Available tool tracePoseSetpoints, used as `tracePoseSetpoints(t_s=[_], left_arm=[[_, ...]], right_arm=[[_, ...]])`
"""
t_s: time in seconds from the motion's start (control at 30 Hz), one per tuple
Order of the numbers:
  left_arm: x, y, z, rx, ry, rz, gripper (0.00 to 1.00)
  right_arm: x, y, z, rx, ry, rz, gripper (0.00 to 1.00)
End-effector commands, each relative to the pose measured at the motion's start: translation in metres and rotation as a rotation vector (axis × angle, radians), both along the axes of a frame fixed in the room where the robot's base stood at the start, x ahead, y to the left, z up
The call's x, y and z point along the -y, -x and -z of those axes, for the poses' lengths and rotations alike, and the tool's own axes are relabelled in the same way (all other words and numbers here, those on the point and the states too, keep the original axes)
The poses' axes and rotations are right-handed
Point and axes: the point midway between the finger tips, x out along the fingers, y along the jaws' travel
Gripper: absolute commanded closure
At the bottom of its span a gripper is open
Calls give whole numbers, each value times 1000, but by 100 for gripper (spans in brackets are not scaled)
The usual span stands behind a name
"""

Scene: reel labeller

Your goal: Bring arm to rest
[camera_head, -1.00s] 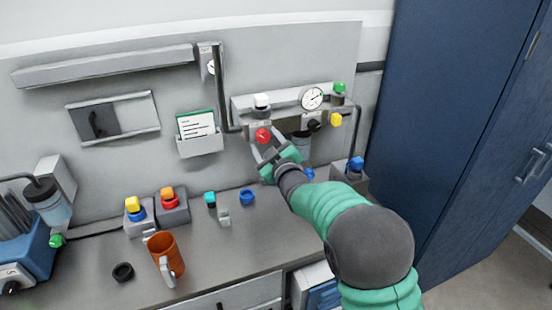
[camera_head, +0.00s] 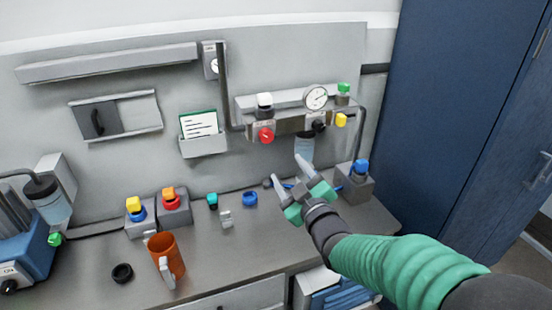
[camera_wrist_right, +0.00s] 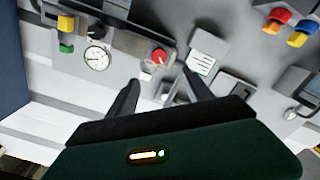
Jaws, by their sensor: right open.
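My right gripper (camera_head: 288,172) is open and empty. It is in front of the wall panel's valve unit, over the back right of the bench, with its fingers pointing up and left. The red knob (camera_head: 266,135) on the valve unit (camera_head: 280,122) is above and left of the fingers, apart from them. In the right wrist view the two dark fingers are spread, and the red knob (camera_wrist_right: 159,56) shows beyond them with nothing between the fingertips. The gripper partly hides the clear cup (camera_head: 304,150) and a blue item behind it. My left gripper is not in view.
Button boxes (camera_head: 173,208), a teal-capped piece (camera_head: 212,201) and a blue ring (camera_head: 250,199) sit farther back. A blue cabinet (camera_head: 460,120) rises on the right.

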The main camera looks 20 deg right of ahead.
Motion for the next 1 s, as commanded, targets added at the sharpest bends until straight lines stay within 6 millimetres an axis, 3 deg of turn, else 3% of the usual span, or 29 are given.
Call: tracePoseSetpoints(t_s=[0.1, 0.17, 0.27, 0.37, 0.43, 0.5, 0.6, 0.73, 1.0], left_arm=[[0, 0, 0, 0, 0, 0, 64], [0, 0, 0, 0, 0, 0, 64], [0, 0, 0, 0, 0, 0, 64], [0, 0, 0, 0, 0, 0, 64], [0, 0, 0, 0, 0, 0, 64], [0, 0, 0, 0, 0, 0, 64], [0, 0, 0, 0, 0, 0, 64], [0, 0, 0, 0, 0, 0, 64], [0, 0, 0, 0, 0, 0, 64]], right_arm=[[0, 0, 2, -10, -5, 2, 41], [1, 2, 15, -56, -25, 10, 41], [2, 17, 65, -249, -109, 50, 41], [-1, 57, 137, -545, -236, 125, 41], [-5, 99, 184, -762, -321, 196, 41], [-11, 143, 219, -952, -389, 269, 41], [-19, 198, 247, -1159, -453, 361, 41], [-24, 236, 260, -1292, -487, 427, 41], [-24, 241, 262, -1309, -490, 436, 41]])
